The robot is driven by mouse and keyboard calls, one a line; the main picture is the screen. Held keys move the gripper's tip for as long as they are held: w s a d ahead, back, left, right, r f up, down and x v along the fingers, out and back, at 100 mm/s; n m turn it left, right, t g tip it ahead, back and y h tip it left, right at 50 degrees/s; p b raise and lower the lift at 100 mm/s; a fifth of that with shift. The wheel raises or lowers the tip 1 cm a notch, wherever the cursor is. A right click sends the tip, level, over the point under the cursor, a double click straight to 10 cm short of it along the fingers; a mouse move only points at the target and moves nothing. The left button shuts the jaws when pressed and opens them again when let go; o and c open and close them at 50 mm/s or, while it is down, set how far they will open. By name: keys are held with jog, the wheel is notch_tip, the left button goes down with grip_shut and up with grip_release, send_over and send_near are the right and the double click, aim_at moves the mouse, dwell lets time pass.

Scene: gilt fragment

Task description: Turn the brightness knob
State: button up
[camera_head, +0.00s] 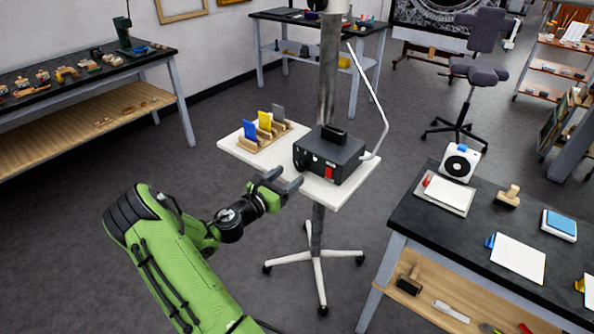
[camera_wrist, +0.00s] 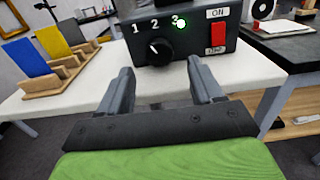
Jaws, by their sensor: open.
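The black control box (camera_head: 330,153) sits on the small white shelf of a wheeled stand. In the wrist view, the round black brightness knob (camera_wrist: 158,50) is on the box's front face, with the marks 1, 2 and 3 above it. A green light (camera_wrist: 181,24) glows near the 3. A red switch (camera_wrist: 217,38) between ON and a lower label is to the right of the knob. My gripper (camera_head: 286,181) is open and empty in front of the box. In the wrist view its two fingers (camera_wrist: 165,72) point toward the knob, apart from it.
A wooden rack (camera_head: 264,137) with blue, yellow and grey cards stands on the shelf left of the box. The stand's pole (camera_head: 328,75) rises behind the box, and a thin white arm curves beside it. A black-topped bench (camera_head: 420,210) is to the right.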

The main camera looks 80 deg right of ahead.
aim_at(299, 168)
jog(key=x, duration=0.5)
jog(key=shift+s+d, duration=0.1)
jog(key=shift+c, duration=0.4)
jog(key=c, duration=1)
jog(key=shift+m+b, duration=0.35)
jog(key=shift+m, duration=1.15)
jog(key=o, duration=1.1)
jog(key=p+v, duration=0.1)
jog(key=v, duration=1.5)
jog(key=shift+p, duration=0.3)
